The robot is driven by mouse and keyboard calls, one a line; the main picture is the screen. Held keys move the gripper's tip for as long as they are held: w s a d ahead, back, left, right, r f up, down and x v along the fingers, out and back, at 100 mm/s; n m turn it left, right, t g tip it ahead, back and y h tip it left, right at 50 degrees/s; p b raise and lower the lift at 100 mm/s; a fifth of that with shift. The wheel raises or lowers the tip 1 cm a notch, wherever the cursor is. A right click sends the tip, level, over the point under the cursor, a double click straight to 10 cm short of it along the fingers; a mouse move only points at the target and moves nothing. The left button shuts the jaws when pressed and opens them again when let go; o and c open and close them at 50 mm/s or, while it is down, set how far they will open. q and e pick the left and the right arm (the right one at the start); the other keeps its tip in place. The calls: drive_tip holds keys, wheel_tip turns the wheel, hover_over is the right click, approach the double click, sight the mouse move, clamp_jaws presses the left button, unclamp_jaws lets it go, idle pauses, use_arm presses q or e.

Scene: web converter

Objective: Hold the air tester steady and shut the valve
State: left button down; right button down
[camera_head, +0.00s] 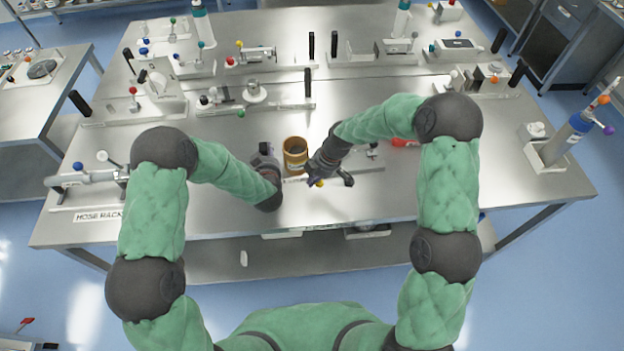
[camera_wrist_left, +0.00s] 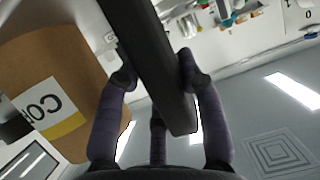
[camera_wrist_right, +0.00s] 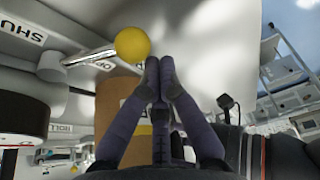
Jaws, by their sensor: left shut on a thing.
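The air tester is an amber-brown cylinder (camera_head: 295,148) on the near middle of the table. In the left wrist view it (camera_wrist_left: 55,75) fills the left side, with a partly readable label. My left gripper (camera_head: 268,172) is shut on a black bar-shaped handle (camera_wrist_left: 150,60) beside the cylinder. The valve lever is a silver rod with a yellow ball (camera_wrist_right: 132,44), which also shows small in the head view (camera_head: 319,183). My right gripper (camera_wrist_right: 160,68) has its fingertips together just beside the ball. I cannot tell whether they touch it. A partly cut-off "SHU" label (camera_wrist_right: 28,30) lies beyond the lever.
Several similar stations with black handles and coloured knobs stand along the back of the table (camera_head: 400,195). A hose rack (camera_head: 90,180) is at the left. The front right tabletop is clear.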

drive_tip(key=shift+s+d+n, duration=0.2)
drive_tip(key=shift+d+n, duration=0.1)
drive_tip(key=shift+n, duration=0.1)
drive_tip(key=shift+s+d+n+g, duration=0.25)
drive_tip(key=shift+d+n, duration=0.25)
drive_tip(key=shift+n, duration=0.1)
drive_tip(key=shift+s+d+n+g, duration=0.25)
drive_tip(key=shift+d+n, duration=0.2)
drive_tip(key=shift+n, duration=0.15)
drive_tip(key=d+n, duration=0.2)
drive_tip(key=shift+s+f+n+g, duration=0.1)
drive_tip(key=shift+s+n+g, duration=0.2)
drive_tip(key=shift+g, duration=0.1)
drive_tip(key=d+n+g+h, duration=0.1)
drive_tip(key=d+n, duration=0.2)
drive_tip(key=shift+w+d+n, duration=0.15)
drive_tip(key=shift+d+n, duration=0.05)
drive_tip(key=shift+n, duration=0.2)
drive_tip(key=shift+w+d+n, duration=0.2)
drive_tip(key=shift+d+n, duration=0.1)
drive_tip(key=shift+d, duration=0.35)
